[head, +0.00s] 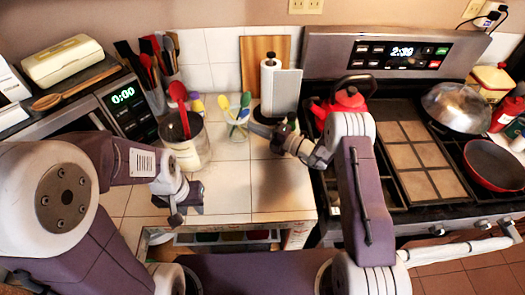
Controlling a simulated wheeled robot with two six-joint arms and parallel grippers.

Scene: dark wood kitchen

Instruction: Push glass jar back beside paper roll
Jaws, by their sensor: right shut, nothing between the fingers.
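The glass jar (238,130) is clear and holds several coloured utensils with green, yellow and blue parts. It stands on the white tiled counter (235,180), in front and to the left of the paper roll (268,85). The paper roll is white and upright on a dark holder. My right gripper (256,129) is shut and empty, its tip close to the right side of the jar. I cannot tell whether it touches. My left gripper (177,216) hangs over the front left of the counter, away from the jar. Its finger opening is not clear.
A larger canister (190,152) with red and dark utensils stands left of the jar. A wooden board (262,50) leans on the back wall. A red kettle (345,100) sits on the stove at the right. The counter's front middle is clear.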

